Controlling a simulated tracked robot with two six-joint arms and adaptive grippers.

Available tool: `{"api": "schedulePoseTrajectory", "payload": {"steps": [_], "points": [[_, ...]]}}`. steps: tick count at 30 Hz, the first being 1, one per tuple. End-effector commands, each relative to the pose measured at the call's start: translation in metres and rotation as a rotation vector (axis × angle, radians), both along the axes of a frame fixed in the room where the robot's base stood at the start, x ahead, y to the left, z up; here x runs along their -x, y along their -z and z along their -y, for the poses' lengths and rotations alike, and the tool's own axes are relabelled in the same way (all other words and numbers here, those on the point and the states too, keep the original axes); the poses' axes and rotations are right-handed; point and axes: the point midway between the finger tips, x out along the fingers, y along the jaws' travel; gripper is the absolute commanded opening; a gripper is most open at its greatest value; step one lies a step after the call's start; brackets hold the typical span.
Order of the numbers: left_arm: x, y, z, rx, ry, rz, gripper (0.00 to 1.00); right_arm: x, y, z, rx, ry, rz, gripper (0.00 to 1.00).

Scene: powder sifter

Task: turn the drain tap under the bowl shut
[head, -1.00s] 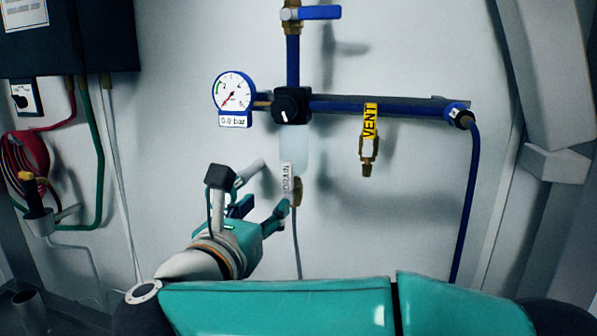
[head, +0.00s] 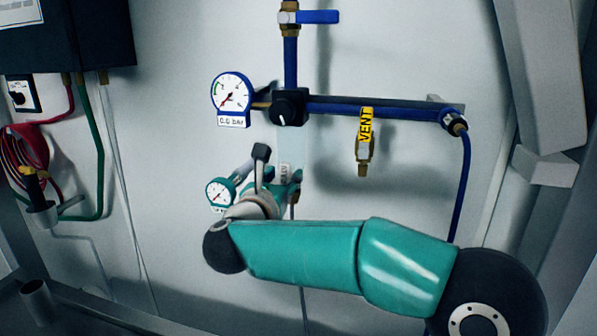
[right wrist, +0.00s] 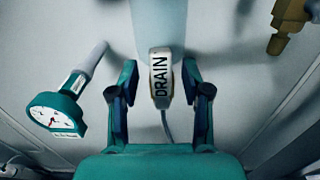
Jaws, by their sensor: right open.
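The drain tap carries a white tag reading DRAIN (right wrist: 160,80); the tag also shows in the head view (head: 285,171). It hangs under the pale translucent bowl (right wrist: 158,28), which is below the black regulator knob (head: 289,107). My right gripper (right wrist: 159,66) is open, one finger on each side of the tag, with a gap on both sides in the wrist view. How deep the fingers reach cannot be told. In the head view my right gripper (head: 284,186) is partly hidden by its own wrist. My left gripper is out of view.
A small teal gauge (right wrist: 55,112) on a grey stub sits left of the gripper. The brass VENT valve (head: 363,150) hangs to the right. A large gauge (head: 231,92) and blue-handled valve (head: 318,17) are above. A thin hose hangs below the tap.

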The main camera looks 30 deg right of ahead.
Motion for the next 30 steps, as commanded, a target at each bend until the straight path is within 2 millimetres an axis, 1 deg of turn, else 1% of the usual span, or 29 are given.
{"api": "schedulePoseTrajectory", "payload": {"steps": [3, 4, 11, 12, 13, 19, 20, 21, 22, 25, 30], "points": [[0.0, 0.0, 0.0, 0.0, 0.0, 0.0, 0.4, 0.0, 0.0, 0.0, 0.0, 0.0, 0.0, 0.48], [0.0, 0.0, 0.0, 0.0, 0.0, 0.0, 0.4, 0.0, 0.0, 0.0, 0.0, 0.0, 0.0, 0.46], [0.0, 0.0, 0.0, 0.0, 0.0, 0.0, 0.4, 0.0, 0.0, 0.0, 0.0, 0.001, 0.0, 0.08], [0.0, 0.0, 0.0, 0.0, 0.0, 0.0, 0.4, 0.0, 0.0, 0.0, 0.0, 0.001, 0.0, 0.01], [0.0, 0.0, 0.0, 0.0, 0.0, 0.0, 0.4, 0.0, 0.0, 0.0, 0.0, 0.001, 0.0, 0.0], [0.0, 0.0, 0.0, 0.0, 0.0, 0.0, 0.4, 0.0, 0.0, 0.0, 0.001, 0.0, -0.001, 0.0], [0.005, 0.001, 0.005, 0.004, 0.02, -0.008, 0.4, 0.009, 0.0, 0.072, 0.0, 0.037, -0.001, 0.0], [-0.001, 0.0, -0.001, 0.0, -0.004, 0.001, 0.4, 0.002, 0.0, 0.037, 0.001, 0.01, -0.001, 0.0], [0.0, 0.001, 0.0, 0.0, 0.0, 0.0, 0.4, 0.002, 0.0, 0.028, 0.0, 0.01, 0.001, 0.0], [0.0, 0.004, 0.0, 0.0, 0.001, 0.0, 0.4, 0.002, 0.001, 0.014, -0.004, 0.013, 0.006, 0.0], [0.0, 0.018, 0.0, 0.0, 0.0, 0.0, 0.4, -0.002, 0.005, 0.007, -0.033, 0.011, 0.034, 0.0]]}}
